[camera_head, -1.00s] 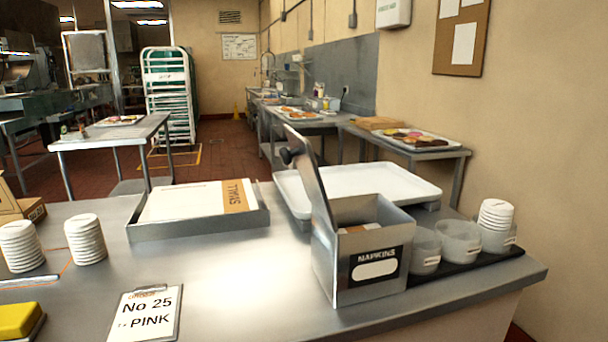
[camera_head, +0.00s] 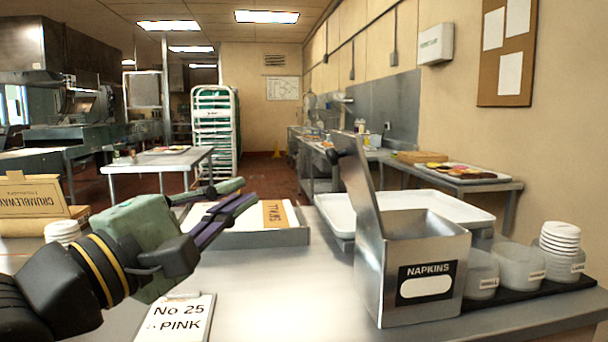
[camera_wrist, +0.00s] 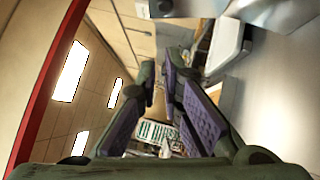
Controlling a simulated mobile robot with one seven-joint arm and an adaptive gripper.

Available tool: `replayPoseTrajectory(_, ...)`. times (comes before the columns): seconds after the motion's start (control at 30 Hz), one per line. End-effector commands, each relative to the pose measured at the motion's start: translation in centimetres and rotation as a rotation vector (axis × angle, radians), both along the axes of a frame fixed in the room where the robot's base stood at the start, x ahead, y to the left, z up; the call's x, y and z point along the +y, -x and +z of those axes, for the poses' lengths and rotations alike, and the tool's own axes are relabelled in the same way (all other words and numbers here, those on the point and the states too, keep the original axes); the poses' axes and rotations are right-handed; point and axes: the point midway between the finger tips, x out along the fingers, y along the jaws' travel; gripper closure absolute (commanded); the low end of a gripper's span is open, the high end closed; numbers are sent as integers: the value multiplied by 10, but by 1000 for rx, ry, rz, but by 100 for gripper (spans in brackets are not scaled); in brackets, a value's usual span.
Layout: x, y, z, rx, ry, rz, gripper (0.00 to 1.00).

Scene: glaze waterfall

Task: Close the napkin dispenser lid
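The napkin dispenser (camera_head: 415,270) is a metal box labelled NAPKINS on the right of the counter in the head view. Its lid (camera_head: 361,185) stands up, hinged along the left side and tilted slightly left, with a dark knob near its top. The box top is open. My gripper (camera_head: 250,202) is in the left half of the head view, above the counter and left of the dispenser, well apart from it. In the wrist view its purple-padded fingers (camera_wrist: 168,100) are spread with nothing between them.
A clipboard reading No 25 PINK (camera_head: 180,318) lies at the front. A shallow tray (camera_head: 262,238) sits behind my gripper. A white tray (camera_head: 440,206) is behind the dispenser; clear tubs (camera_head: 518,267) and stacked lids (camera_head: 560,238) are right of it. The counter between clipboard and dispenser is clear.

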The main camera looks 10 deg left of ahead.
Motion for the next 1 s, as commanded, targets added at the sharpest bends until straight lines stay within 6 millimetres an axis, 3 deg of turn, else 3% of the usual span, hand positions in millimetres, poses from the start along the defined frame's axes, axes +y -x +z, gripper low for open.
replayPoseTrajectory(0.17, -7, -17, 5, 4, -13, 7, 100)
replayPoseTrajectory(0.57, -43, -91, 21, 4, -9, 4, 100)
replayPoseTrajectory(0.8, -71, -99, 28, 2, -10, 5, 100)
replayPoseTrajectory(1.0, -78, -101, 28, 2, -8, 6, 100)
